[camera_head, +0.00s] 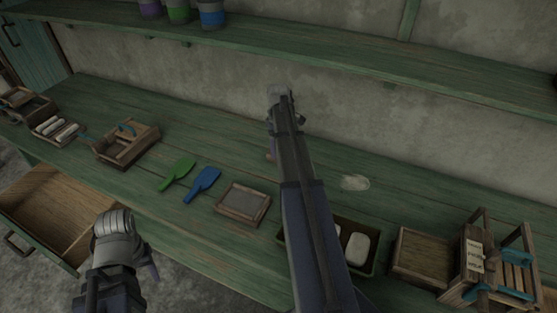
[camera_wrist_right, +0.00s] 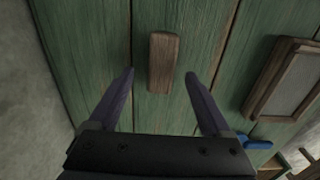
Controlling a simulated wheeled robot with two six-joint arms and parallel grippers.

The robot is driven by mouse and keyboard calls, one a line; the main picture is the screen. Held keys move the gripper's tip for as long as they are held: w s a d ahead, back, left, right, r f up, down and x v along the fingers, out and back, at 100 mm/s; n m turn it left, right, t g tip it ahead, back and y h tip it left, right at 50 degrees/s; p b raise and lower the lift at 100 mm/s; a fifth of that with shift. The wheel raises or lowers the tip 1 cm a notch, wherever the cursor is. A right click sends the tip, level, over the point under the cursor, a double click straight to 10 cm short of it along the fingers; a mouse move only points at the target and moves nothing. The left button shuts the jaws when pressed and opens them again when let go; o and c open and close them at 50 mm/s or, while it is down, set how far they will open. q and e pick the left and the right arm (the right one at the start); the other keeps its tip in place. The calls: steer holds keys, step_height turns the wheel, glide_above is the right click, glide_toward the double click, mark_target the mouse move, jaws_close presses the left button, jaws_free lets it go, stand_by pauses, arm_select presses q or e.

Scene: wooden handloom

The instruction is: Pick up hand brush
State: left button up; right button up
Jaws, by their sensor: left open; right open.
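A small brown wooden block (camera_wrist_right: 163,62), which looks like the back of the hand brush, lies on the green bench top in the right wrist view. My right gripper (camera_wrist_right: 160,76) is open, with one finger on each side of the block and a gap to both. In the head view my right arm covers most of that spot; only a small brown edge (camera_head: 268,157) shows left of the arm. My left gripper (camera_head: 148,265) is open and empty in front of the bench, near the open drawer.
A green scoop (camera_head: 178,174), a blue scoop (camera_head: 202,184) and a framed slate (camera_head: 243,204) lie on the bench (camera_head: 215,138). An open drawer (camera_head: 50,212) juts out at the left. A wooden box (camera_head: 422,257) stands right. A shelf (camera_head: 300,42) runs above the bench.

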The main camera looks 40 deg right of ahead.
step_height(320, 180, down, 4)
steer(key=b, duration=0.3)
steer(key=shift+a+f+b, duration=0.15)
steer(key=shift+f+b, duration=0.1)
steer(key=shift+b, duration=0.15)
steer(key=shift+r, duration=0.1)
steer(key=shift+c, duration=0.4)
jaws_close()
